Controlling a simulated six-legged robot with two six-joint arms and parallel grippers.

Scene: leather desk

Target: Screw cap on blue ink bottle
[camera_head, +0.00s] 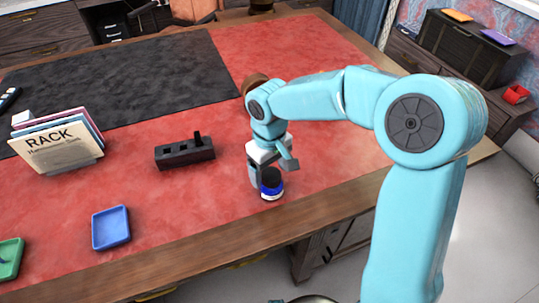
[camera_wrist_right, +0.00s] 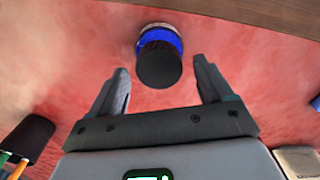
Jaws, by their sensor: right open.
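The blue ink bottle (camera_head: 271,194) stands upright on the red desk top near the front edge. A black cap (camera_head: 271,178) sits on top of it; I cannot tell how tightly. In the right wrist view the bottle (camera_wrist_right: 160,33) and the ribbed black cap (camera_wrist_right: 158,67) show ahead of the fingers. My right gripper (camera_wrist_right: 160,68) is open and empty, with one finger to each side of the cap's line and no contact visible. My left gripper is not in view.
A black slotted block (camera_head: 185,152) with a peg stands left of the bottle. A dark pen cup (camera_wrist_right: 28,138) shows in the wrist view. The desk's wooden edge (camera_head: 190,257) is close.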

